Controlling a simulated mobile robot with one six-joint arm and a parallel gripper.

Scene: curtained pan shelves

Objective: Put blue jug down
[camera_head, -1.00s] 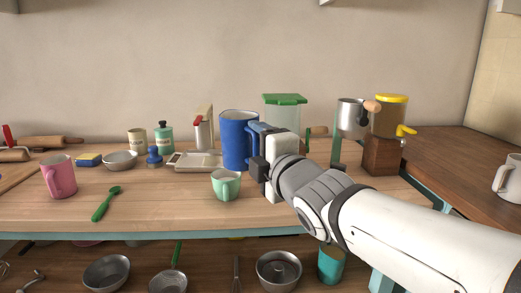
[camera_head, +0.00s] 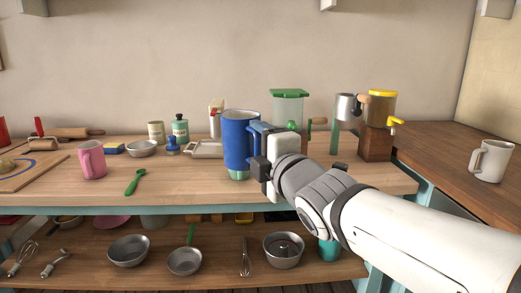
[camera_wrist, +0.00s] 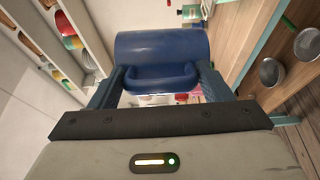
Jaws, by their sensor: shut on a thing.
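The blue jug (camera_head: 237,140) is upright in the head view, held over the wooden table. It also fills the upper middle of the wrist view (camera_wrist: 160,45), with its handle between my fingers. My gripper (camera_head: 262,155) is on the jug's right side and shut on it; its fingers (camera_wrist: 160,82) flank the handle in the wrist view. A mint green cup (camera_head: 239,175) is mostly hidden behind the jug, with only its lower part showing. I cannot tell how high the jug's base is above the table.
The wooden table (camera_head: 190,190) has clear room at its front, right of a green spoon (camera_head: 135,182) and pink mug (camera_head: 92,160). A pale tray (camera_head: 205,150) lies behind, left of the jug. A green-lidded container (camera_head: 287,108) and grinder (camera_head: 376,140) stand right.

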